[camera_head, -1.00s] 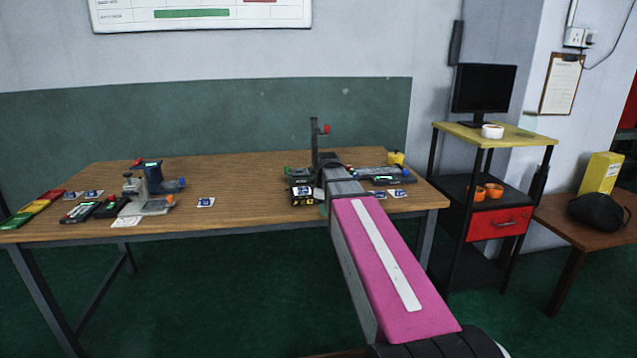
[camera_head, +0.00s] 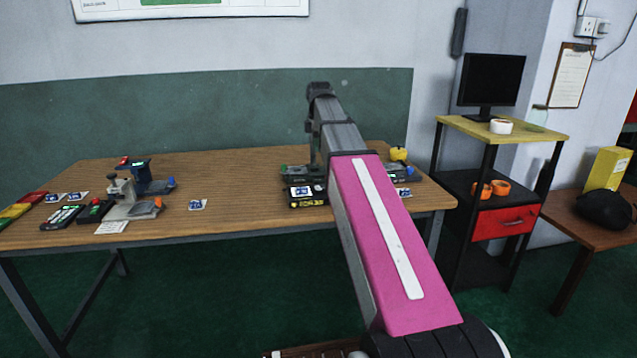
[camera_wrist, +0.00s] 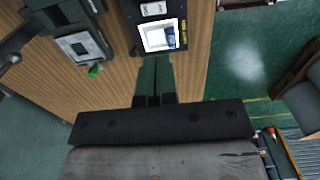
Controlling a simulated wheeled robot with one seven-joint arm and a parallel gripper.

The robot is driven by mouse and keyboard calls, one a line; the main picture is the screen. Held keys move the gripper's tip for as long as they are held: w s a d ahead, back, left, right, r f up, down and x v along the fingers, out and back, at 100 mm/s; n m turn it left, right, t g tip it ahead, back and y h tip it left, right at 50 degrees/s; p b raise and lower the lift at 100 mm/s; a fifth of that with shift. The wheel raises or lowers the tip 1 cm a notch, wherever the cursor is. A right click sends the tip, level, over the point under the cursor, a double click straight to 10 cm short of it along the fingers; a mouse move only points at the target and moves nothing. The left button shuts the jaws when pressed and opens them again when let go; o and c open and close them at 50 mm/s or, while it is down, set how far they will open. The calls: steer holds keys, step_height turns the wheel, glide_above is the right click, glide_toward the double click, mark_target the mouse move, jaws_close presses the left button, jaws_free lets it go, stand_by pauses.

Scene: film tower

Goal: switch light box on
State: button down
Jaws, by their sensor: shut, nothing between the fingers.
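A black box with a bright white panel (camera_wrist: 158,36) shows at the top of the wrist view, with a blue patch on the panel and yellow marks on its right side. It looks like the light box; in the head view a black box with a white and blue face (camera_head: 302,192) and yellow lettering stands at the table's front edge. I cannot make out its switch or tell whether it is lit. My gripper (camera_wrist: 156,62) is shut and empty, its tips just below the box in the wrist view; contact cannot be told. In the head view my arm mostly hides the gripper.
A grey-screened device (camera_wrist: 80,46) lies left of the box in the wrist view. The wooden table (camera_head: 240,178) holds a blue and grey device group (camera_head: 135,190) at left, and a yellow object (camera_head: 398,153) at right. A shelf cart (camera_head: 500,180) stands right. The table's middle is mostly clear.

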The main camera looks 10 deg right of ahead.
steer(key=shift+w, duration=0.1)
steer(key=shift+w+r, duration=0.25)
steer(key=shift+w, duration=0.4)
step_height(320, 180, up, 14)
steer(key=w, duration=0.2)
stand_by(0.6)
